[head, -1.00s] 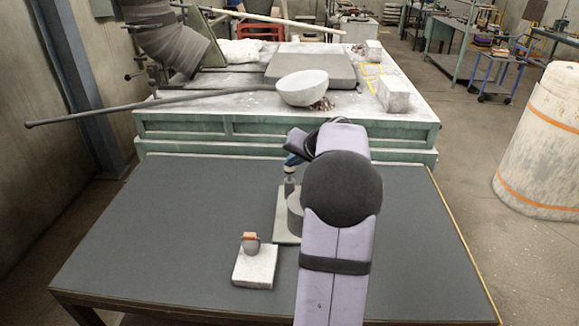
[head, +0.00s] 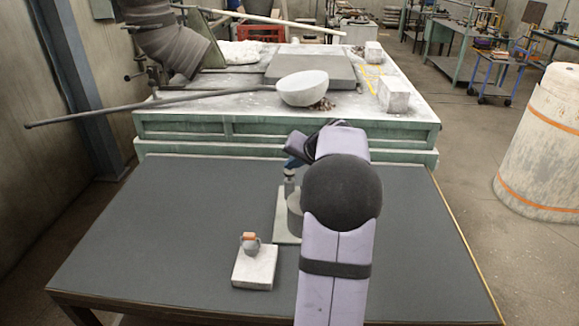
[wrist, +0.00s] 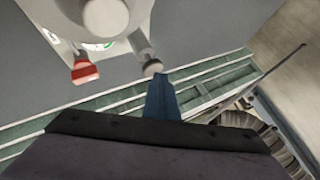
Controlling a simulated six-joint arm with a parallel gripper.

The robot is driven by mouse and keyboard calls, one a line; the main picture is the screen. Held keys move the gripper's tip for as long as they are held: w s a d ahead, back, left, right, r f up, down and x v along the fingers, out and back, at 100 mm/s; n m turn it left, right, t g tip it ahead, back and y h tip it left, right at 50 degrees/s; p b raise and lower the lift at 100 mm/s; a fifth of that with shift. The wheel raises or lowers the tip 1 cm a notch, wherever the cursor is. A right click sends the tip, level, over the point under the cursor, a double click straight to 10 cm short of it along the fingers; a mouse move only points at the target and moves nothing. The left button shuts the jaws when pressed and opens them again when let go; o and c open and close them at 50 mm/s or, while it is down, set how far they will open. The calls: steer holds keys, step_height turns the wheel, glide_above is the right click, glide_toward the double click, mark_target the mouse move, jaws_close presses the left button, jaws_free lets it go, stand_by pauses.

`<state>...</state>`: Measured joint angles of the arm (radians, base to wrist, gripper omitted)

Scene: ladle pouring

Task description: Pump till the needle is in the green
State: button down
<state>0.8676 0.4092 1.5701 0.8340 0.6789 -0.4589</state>
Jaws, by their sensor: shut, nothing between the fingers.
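The pump (head: 295,208) stands on a pale base plate (head: 283,228) in the middle of the dark table, partly hidden behind my arm. My gripper (head: 293,161) is shut, its blue fingers just above the pump's upright rod (head: 289,184). In the wrist view, my gripper (wrist: 158,78) is beside the rod's round grey end (wrist: 152,67); I cannot tell whether they touch. A gauge dial (wrist: 98,46) with a green mark is partly covered by a round grey part (wrist: 105,16). Its needle cannot be read. A red-orange handle (wrist: 84,71) sticks out beside it.
A pale block (head: 254,270) carrying a small grey round piece with an orange top (head: 250,238) sits left of the pump. Behind the table, a green bench (head: 230,128) holds a long-handled ladle (head: 302,90). The table's left side is clear.

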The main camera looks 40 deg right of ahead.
mark_target(292, 173)
steer(key=shift+f+b, duration=0.65)
steer(key=shift+f, duration=0.1)
stand_by(0.4)
steer(key=shift+r, duration=0.15)
steer(key=shift+r+p, duration=1.55)
steer(key=shift+r, duration=0.65)
steer(key=shift+r, duration=0.1)
steer(key=shift+r+p, duration=1.8)
steer(key=shift+r, duration=0.65)
